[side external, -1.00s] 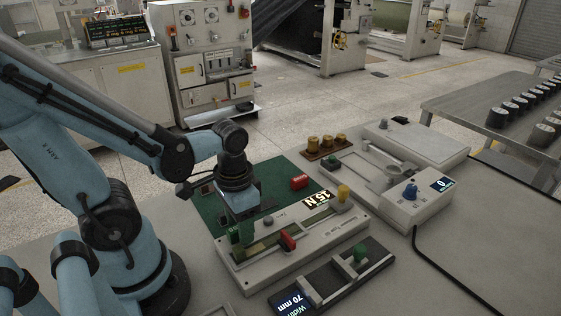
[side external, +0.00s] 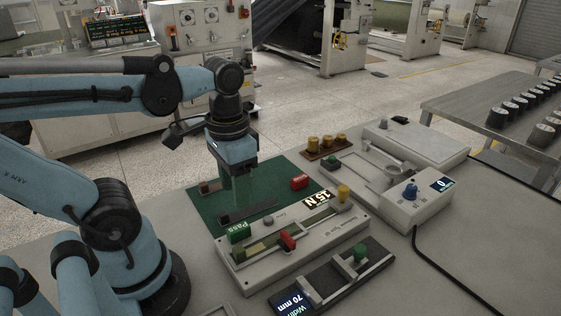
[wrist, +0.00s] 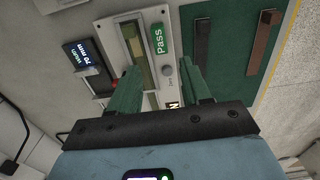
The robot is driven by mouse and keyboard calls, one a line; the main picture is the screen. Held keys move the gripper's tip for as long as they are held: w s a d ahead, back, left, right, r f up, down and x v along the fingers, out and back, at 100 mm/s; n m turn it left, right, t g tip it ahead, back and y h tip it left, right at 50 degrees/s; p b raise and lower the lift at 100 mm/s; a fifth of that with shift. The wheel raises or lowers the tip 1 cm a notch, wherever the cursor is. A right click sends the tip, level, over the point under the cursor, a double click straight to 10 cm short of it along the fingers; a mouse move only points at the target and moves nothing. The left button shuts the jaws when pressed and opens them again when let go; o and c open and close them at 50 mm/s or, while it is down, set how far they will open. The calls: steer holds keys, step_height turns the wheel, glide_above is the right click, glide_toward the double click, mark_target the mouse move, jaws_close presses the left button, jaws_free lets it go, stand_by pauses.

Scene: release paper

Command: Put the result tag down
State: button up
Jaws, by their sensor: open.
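The green result tag (side external: 239,232), marked "Pass", stands at the back left end of the grey tester (side external: 330,240). It also shows in the wrist view (wrist: 157,38), lettering visible, with nothing around it. My gripper (side external: 240,195) is raised over the green mat, above and behind the tag and apart from it. In the wrist view my gripper's two green fingers (wrist: 160,88) are spread wide with nothing held between them.
A red block (side external: 299,182) and dark strips (side external: 247,213) lie on the green mat (side external: 212,212). A width gauge (side external: 335,281) sits in front of the tester. Brass weights (side external: 327,142) and a scale (side external: 417,203) stand to the right.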

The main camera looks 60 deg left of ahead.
steer(key=w+d+t, duration=0.1)
steer(key=w+t, duration=0.6)
steer(key=w, duration=0.1)
steer(key=shift+w, duration=0.4)
steer(key=shift+d+r, duration=0.1)
stand_by(0.9)
